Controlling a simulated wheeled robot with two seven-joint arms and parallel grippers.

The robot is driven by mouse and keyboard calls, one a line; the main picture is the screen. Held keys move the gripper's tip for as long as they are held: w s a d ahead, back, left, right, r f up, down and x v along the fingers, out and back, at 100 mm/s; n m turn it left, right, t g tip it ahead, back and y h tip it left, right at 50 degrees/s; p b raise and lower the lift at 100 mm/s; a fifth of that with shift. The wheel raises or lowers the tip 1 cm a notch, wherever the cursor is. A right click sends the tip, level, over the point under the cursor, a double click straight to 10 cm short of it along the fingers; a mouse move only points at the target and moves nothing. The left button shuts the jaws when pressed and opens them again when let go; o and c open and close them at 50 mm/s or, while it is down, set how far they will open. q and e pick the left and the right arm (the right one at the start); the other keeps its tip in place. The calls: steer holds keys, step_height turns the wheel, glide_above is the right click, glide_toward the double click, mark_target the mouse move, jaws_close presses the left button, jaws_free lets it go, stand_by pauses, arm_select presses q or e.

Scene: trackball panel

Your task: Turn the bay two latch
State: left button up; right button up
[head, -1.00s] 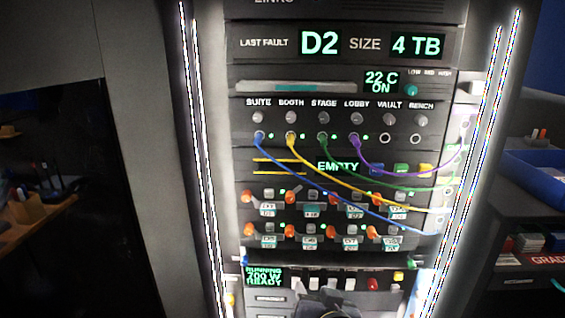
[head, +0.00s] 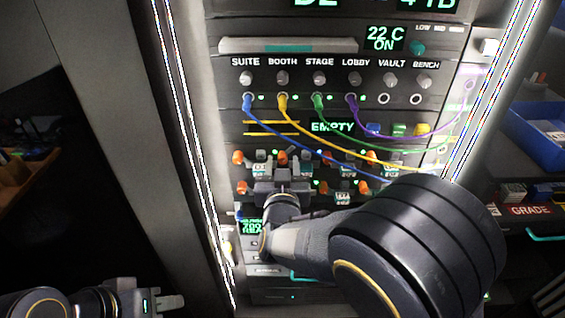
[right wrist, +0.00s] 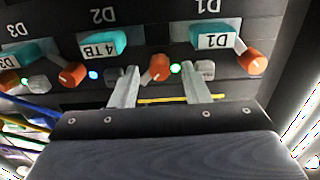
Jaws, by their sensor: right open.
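The bay two latch is an orange knob on a light lever; in the right wrist view, which is upside down, this latch (right wrist: 160,68) sits beside the bay D2 handle (right wrist: 102,42) marked 4 TB. My right gripper (right wrist: 160,85) is open, its two fingers on either side of the latch with gaps visible; whether they touch it cannot be told. In the head view my right gripper (head: 283,172) is at the upper latch row and partly covers the bays, with the orange latch (head: 283,160) just above it. My left gripper (head: 168,302) is low at the left, away from the rack.
Neighbouring orange latches, D1 (right wrist: 252,62) and D3 (right wrist: 72,74), flank it closely. Blue, yellow, green and purple cables (head: 350,140) droop across the rack front above the bays. A blue bin (head: 540,135) stands at the right.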

steer(key=shift+w, duration=0.2)
steer(key=shift+c, duration=0.4)
jaws_close()
steer(key=shift+f+m+b, duration=0.2)
steer(key=shift+m+b, duration=0.7)
steer(key=shift+b, duration=0.3)
steer(key=m+b, duration=1.1)
steer(key=shift+d+f+m+b, duration=0.1)
steer(key=shift+d+m+b, duration=0.05)
steer(key=shift+m+b, duration=2)
steer(key=shift+m, duration=0.35)
